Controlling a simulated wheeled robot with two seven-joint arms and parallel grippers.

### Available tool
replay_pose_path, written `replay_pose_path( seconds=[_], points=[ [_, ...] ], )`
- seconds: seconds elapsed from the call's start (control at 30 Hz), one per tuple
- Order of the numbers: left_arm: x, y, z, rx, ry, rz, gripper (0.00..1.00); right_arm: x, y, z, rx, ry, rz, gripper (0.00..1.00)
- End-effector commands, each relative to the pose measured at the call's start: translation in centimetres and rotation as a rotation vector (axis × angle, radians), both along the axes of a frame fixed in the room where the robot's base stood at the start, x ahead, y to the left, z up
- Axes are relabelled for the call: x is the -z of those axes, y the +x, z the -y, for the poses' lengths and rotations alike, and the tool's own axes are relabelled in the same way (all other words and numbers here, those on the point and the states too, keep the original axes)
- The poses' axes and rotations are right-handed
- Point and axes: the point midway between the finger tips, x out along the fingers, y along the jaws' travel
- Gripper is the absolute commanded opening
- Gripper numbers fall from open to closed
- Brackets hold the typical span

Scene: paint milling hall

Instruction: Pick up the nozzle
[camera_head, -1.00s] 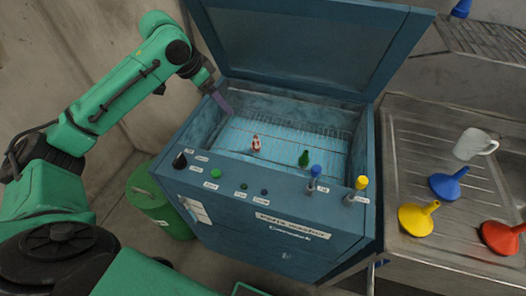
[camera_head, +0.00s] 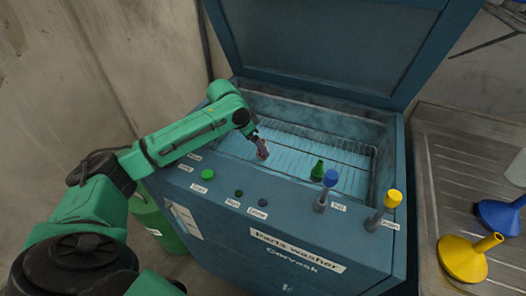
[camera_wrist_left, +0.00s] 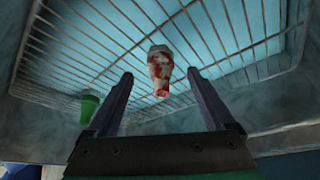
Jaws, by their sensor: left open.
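The nozzle (camera_wrist_left: 160,66), a small whitish piece with red stains, is on the wire rack inside the open parts washer (camera_head: 265,215). In the left wrist view it appears between and beyond the two fingertips of my left gripper (camera_wrist_left: 160,78), which is open with nothing between its pads. In the head view my left gripper (camera_head: 257,138) reaches down into the basin and largely covers the nozzle. I cannot tell the exact gap between the fingers and the nozzle. My right gripper is not in view.
A small green piece (camera_head: 317,171) stands on the rack, right of the nozzle; it also shows in the wrist view (camera_wrist_left: 88,108). Blue (camera_head: 329,180) and yellow (camera_head: 393,199) knobs rise from the front panel. The basin walls surround the rack. Funnels (camera_head: 463,259) lie on the right drainboard.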

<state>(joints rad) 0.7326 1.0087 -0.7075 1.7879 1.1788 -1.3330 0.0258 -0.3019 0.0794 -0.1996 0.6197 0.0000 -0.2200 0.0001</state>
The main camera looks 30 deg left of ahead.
Motion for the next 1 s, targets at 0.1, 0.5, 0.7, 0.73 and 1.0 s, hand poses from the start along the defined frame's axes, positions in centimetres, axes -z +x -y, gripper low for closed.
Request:
replay_pose_path(
  seconds=[0.1, 0.5, 0.7, 0.73, 1.0],
  points=[
    [2.1, 0.9, 0.5, -0.001, -0.001, -0.003, 0.87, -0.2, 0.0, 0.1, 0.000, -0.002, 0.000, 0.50],
    [3.1, 1.3, 0.6, 0.000, 0.001, 0.000, 0.44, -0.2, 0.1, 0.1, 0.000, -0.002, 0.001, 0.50],
    [3.1, 1.3, 0.6, 0.000, 0.001, 0.000, 0.00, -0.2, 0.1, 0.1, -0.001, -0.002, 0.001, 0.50],
    [3.1, 1.3, 0.6, 0.000, 0.001, 0.000, 0.00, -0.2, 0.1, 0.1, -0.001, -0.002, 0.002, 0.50],
    [2.2, 1.3, 0.6, -0.001, 0.001, 0.003, 0.00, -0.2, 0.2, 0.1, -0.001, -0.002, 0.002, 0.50]
  ],
)
